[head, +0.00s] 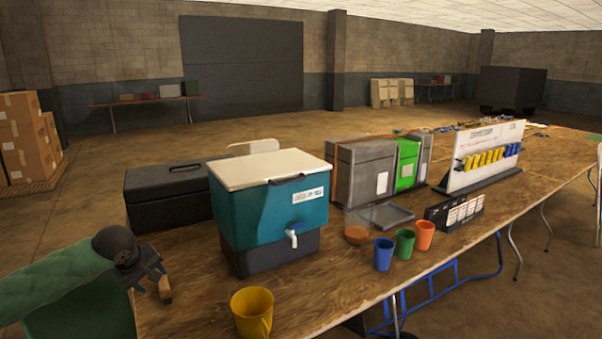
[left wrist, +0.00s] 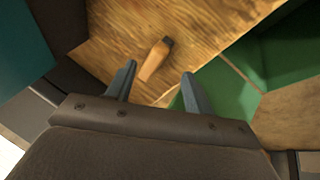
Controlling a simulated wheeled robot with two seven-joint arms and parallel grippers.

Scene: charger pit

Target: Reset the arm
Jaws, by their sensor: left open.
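My left arm comes in from the left in the head view, and its gripper (head: 150,277) is over the near left end of the wooden table (head: 200,290). The gripper is open and points down at the table. A small wooden-coloured object with a dark end (head: 165,290) lies just beyond the fingers. In the left wrist view it (left wrist: 153,62) shows on the tabletop, ahead of and between the open fingertips (left wrist: 159,74). I cannot tell whether it touches them; nothing is visibly gripped. My right gripper is not in view.
A teal cooler (head: 265,215) with a white lid stands right of the gripper. A yellow mug (head: 252,312) is near the front edge. A black case (head: 165,195) is behind. Blue (head: 383,254), green (head: 404,244) and orange (head: 424,235) cups stand farther right.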

